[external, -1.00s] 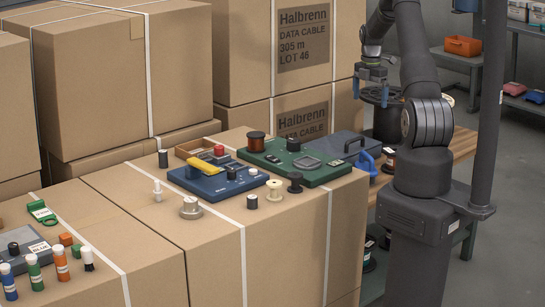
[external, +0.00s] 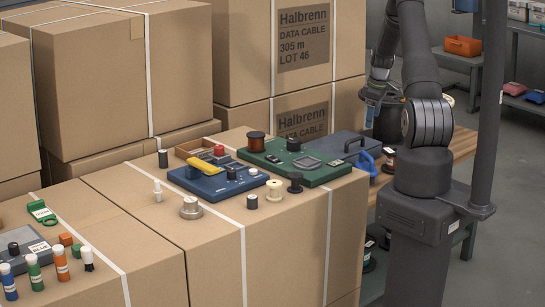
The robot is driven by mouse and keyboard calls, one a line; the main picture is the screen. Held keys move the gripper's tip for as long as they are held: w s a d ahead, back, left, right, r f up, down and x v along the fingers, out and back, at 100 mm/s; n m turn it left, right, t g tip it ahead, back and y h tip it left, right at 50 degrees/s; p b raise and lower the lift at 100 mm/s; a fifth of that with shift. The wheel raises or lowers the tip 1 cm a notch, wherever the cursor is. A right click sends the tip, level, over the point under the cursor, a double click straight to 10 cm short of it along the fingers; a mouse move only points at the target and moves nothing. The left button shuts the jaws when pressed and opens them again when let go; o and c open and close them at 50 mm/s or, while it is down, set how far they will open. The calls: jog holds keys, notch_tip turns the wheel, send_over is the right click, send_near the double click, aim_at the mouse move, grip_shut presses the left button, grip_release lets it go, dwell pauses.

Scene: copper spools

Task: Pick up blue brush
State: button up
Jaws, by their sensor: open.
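I cannot make out a brush for certain. A blue loop-shaped item (external: 365,162) stands at the right end of the carton top, beside the dark grey case.
A blue device (external: 222,185) with a yellow piece (external: 202,159) across it and a green board (external: 300,168) lie on the carton (external: 160,227). Small spools and a metal knob stand in front. Tall cartons (external: 140,80) rise behind. My gripper is near a large dark spool (external: 388,122).

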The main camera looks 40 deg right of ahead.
notch_tip(320, 180, down, 2)
jog(key=s+m, duration=0.2)
jog(key=m, duration=0.8)
send_over(367, 166)
jog(key=s, duration=0.2)
jog(key=shift+t+h, duration=0.4)
jog(key=f, duration=1.2)
jog(key=shift+s+a+f, duration=0.1)
jog(key=shift+s+a, duration=0.05)
jog(key=shift+a, duration=0.1)
jog(key=shift+w+a+x, duration=0.1)
jog(key=shift+w+x, duration=0.1)
jog(key=shift+x, duration=1.2)
jog(key=shift+w+a+x, duration=0.15)
jog(key=shift+w+x, duration=0.05)
jog(key=shift+x, duration=1.2)
jog(key=c, duration=1.2)
jog(key=shift+o, duration=0.2)
